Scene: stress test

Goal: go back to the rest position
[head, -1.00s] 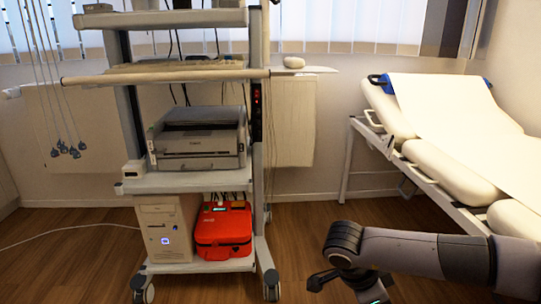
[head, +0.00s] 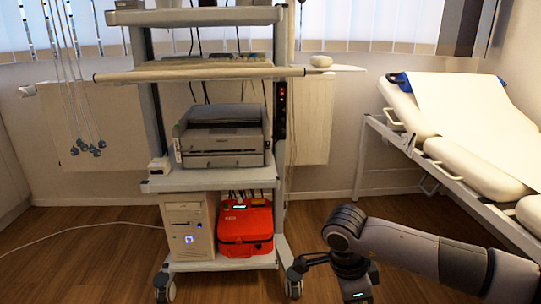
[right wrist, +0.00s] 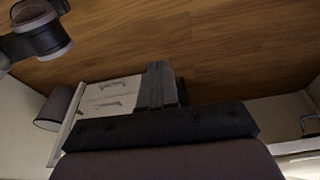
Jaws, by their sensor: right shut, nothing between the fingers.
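My right arm (head: 400,240) comes in from the right in the head view, low in front of the floor. Its wrist end bends downward near the bottom edge, and the fingers are not clear there. In the right wrist view my right gripper (right wrist: 160,75) is shut with nothing between its fingers, above the wooden floor. My left arm and left gripper are not in the head view.
A wheeled cart (head: 215,180) holds a printer (head: 222,140), a computer case (head: 187,230) and a red case (head: 245,230). An examination bed (head: 470,165) stands at the right. A white drawer unit (right wrist: 105,98) shows in the right wrist view. Wooden floor lies between cart and bed.

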